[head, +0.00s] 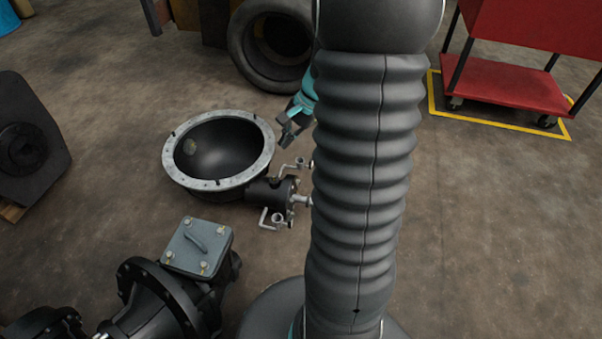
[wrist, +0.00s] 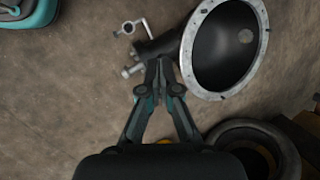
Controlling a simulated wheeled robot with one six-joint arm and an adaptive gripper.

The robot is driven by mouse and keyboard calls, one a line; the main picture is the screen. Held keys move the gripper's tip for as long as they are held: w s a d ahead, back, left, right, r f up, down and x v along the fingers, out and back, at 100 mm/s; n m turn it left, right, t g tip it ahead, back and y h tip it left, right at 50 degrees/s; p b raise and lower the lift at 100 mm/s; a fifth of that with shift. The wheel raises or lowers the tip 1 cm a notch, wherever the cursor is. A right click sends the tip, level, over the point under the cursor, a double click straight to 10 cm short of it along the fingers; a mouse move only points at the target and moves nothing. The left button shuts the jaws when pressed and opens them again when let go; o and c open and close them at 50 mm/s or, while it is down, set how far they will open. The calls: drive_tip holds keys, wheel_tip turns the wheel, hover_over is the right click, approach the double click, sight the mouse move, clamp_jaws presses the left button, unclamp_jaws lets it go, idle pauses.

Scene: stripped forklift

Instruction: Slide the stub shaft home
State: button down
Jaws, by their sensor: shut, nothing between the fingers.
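A black bowl-shaped housing with a pale bolted flange ring (head: 262,165) lies open side up on the floor; the ring also shows in the wrist view (wrist: 188,60). A short black tube (head: 262,191) sticks out from its side. A light metal stub shaft (head: 298,200) shows at the tube's outer end; my column hides what lies further right. Metal fittings with bent rods sit on either side of it, one above (head: 300,163) and one below (head: 278,219). My gripper (head: 287,137) is shut and empty, above the floor near the ring. In the wrist view its fingertips (wrist: 158,66) overlap the tube.
A tyre (head: 240,50) lies behind the housing. A black casing with a grey bolted cover (head: 195,246) stands at the front left. A red cart (head: 510,88) stands inside yellow floor lines at the back right. Floor between housing and left-hand machine part (head: 30,140) is clear.

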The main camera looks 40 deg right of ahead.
drive_tip(key=s+d+f+m+t+y, duration=0.1)
drive_tip(key=s+d+f+m, duration=0.1)
drive_tip(key=d+f+m, duration=0.65)
drive_tip(key=s+d+f+m+t+b, duration=0.15)
drive_tip(key=d+f, duration=0.45)
drive_tip(key=f, duration=0.7)
drive_tip(key=s+d+f+m+t+y, duration=0.15)
drive_tip(key=d+f+m, duration=0.25)
drive_tip(key=d+f, duration=0.5)
approach(308, 201)
wheel_tip(308, 201, down, 4)
drive_tip(key=w, duration=0.3)
drive_tip(key=shift+w+a+h, duration=0.25)
drive_tip(key=shift+a, duration=0.2)
drive_tip(key=shift+w+a+h, duration=0.2)
drive_tip(key=shift+w+a, duration=0.05)
drive_tip(key=shift+a, duration=0.2)
